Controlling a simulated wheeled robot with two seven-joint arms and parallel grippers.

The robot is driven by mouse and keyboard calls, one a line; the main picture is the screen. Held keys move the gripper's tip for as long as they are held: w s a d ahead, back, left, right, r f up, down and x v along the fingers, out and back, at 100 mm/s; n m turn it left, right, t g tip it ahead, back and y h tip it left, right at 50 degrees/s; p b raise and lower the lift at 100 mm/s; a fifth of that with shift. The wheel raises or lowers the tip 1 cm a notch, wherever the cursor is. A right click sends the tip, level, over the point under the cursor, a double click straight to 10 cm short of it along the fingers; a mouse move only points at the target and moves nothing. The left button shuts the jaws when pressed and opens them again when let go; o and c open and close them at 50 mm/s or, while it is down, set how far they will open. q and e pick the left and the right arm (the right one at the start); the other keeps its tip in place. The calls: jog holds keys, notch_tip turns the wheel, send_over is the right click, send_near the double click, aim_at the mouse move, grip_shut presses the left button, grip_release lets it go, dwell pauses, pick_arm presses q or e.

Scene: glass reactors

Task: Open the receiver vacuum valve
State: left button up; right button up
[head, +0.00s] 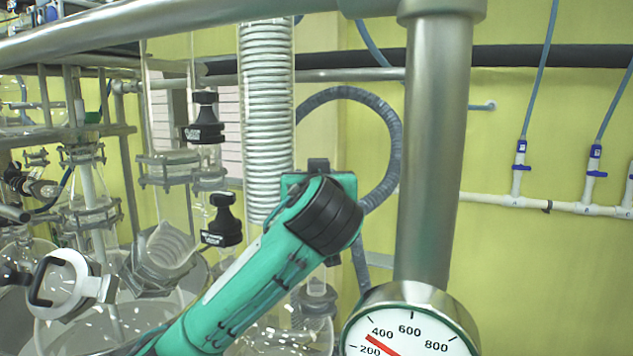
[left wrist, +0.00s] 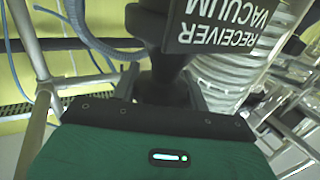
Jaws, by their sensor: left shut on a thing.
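The receiver vacuum valve has a black knob (left wrist: 228,22) with white lettering, upside down in the left wrist view, reading RECEIVER VACUUM. My left gripper (left wrist: 163,82) is shut on this valve, its fingers on either side of the dark part below the lettered block. In the head view my teal left arm reaches up from the bottom, and its wrist hides the fingers and most of what they hold. Whether the valve is turned cannot be told. My right gripper is not in view.
A coiled glass condenser (head: 266,110) stands just behind my wrist. Two other black knobs (head: 205,120) (head: 222,222) are to its left. A steel post (head: 430,150) and a pressure gauge (head: 410,325), its red needle between 200 and 400, stand close on the right.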

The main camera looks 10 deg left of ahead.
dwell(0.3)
pick_arm(q)
jog(key=o, duration=0.9)
jog(key=shift+c, duration=0.2)
jog(key=shift+o, duration=0.7)
jog(key=shift+w+d, duration=0.1)
jog(key=shift+d, duration=0.1)
jog(key=shift+a, duration=0.15)
